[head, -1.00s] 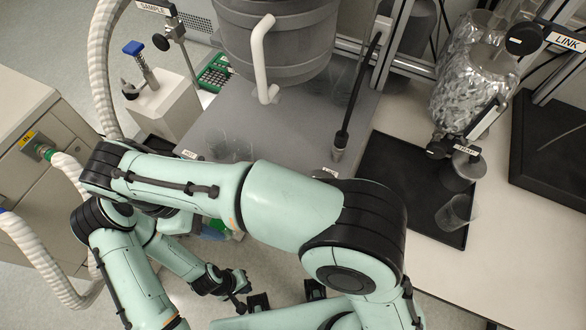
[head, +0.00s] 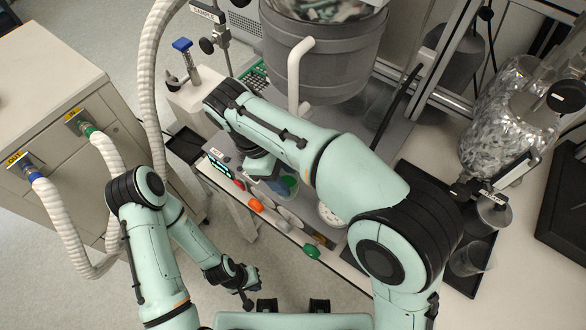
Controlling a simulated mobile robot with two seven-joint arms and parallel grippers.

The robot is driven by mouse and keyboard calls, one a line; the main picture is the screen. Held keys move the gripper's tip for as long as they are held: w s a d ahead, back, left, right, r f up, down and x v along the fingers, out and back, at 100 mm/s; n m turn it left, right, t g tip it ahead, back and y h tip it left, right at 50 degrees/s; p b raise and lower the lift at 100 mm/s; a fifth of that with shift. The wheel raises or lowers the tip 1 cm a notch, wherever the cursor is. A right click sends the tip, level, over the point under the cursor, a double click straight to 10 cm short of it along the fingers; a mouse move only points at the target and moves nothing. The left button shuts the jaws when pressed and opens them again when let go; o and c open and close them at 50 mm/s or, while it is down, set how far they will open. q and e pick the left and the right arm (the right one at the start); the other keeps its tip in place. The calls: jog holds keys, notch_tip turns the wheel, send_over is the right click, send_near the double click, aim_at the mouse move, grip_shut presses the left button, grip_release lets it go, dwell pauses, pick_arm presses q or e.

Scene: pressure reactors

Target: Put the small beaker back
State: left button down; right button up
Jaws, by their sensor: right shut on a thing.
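My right arm reaches across the middle to the left, and its wrist covers most of my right gripper (head: 268,176) over the front edge of the bench. A clear bluish thing shows just beyond the wrist; I take it as the small beaker (head: 284,186) in the shut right gripper, mostly hidden. My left gripper (head: 246,290) hangs low over the floor, away from everything; its finger gap is too small to make out. Another clear beaker (head: 470,259) stands on the dark tray (head: 458,281) at the right.
A front panel with a red, an orange (head: 255,205) and a green knob (head: 312,250) lies along the bench edge. A grey vessel (head: 320,60) stands behind my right arm. White hoses (head: 53,225) run from a cabinet (head: 60,80) at the left. Floor is free between.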

jog(key=shift+w+d, duration=0.6)
jog(key=shift+w, duration=0.3)
jog(key=f, duration=0.3)
jog(key=shift+w+d, duration=0.35)
jog(key=shift+w, duration=0.05)
jog(key=shift+f, duration=0.35)
jog(key=shift+s+r, duration=0.1)
jog(key=shift+s, duration=0.05)
jog(key=shift+f, duration=0.2)
jog(key=o, duration=1.2)
